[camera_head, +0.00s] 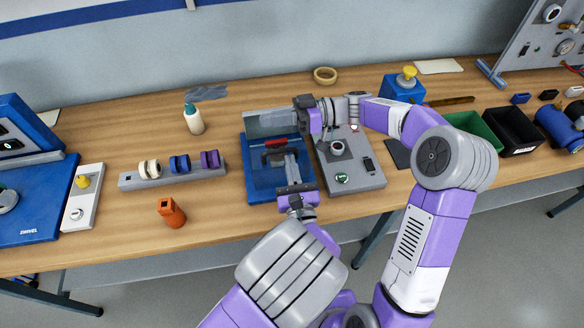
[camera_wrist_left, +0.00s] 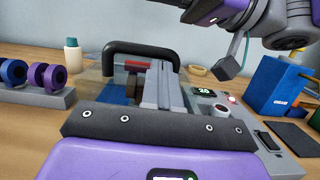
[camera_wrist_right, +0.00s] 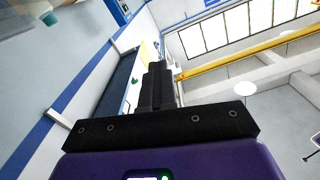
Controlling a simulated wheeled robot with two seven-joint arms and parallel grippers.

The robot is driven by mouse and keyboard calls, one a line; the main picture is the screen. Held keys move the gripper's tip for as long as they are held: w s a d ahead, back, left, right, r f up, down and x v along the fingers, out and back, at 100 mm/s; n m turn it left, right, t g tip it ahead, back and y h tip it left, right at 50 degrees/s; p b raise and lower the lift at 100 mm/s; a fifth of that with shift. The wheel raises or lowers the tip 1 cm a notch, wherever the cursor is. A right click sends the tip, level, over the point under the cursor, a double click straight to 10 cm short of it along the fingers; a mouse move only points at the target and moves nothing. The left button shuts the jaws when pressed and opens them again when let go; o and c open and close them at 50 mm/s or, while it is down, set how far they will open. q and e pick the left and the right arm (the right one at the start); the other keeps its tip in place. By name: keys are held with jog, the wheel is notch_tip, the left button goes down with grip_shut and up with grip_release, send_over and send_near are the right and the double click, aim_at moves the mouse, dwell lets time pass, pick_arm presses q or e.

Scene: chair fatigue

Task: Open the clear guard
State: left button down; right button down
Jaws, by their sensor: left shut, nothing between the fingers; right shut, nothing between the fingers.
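The clear guard (camera_head: 270,123) shows as a see-through panel standing up along the back of the blue base (camera_head: 255,190). A black arched handle (camera_wrist_left: 125,47) shows in the left wrist view, and a red part (camera_head: 276,143) lies just beyond my left fingertips. My left gripper (camera_head: 280,155) is shut and empty over the blue base. In the left wrist view its fingers (camera_wrist_left: 158,78) are in front of the arch; whether they touch it I cannot tell. My right gripper (camera_head: 304,103) is shut and empty at the guard's right end; contact is unclear. Its fingers (camera_wrist_right: 157,85) point away from the table.
A grey control panel (camera_head: 350,165) stands right of the base. A rack of spools (camera_head: 175,170), a white bottle (camera_head: 193,119) and an orange part (camera_head: 171,212) are on the left. Green and black bins (camera_head: 510,130) are on the right. My right arm crosses above the panel.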

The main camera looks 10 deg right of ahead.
pick_arm(q)
jog(key=shift+w+r, duration=0.15)
jog(key=shift+r, duration=0.4)
jog(key=shift+w+r, duration=0.15)
jog(key=shift+r, duration=0.35)
pick_arm(e)
jog(key=c, duration=1.1)
grip_release()
jog(key=shift+d, duration=0.1)
